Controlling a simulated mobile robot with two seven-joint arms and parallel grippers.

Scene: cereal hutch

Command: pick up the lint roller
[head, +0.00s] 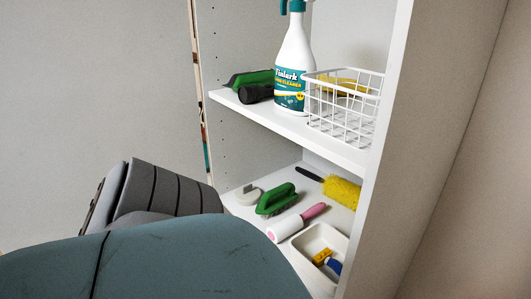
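The lint roller (286,227) lies on the lower shelf in the head view, near the shelf's front. It has a white roll at the lower left and a pink handle pointing to the upper right. My teal and grey arm links fill the lower left and reach close to the roll in the picture. No gripper fingers show in this view. Nothing is seen holding the roller.
On the lower shelf (239,206), a green-handled brush (275,199) lies behind the roller, a yellow duster (341,191) behind right, and a white tray (309,236) with small items right. Above, the upper shelf (318,135) holds a spray bottle (294,55) and wire basket (342,110).

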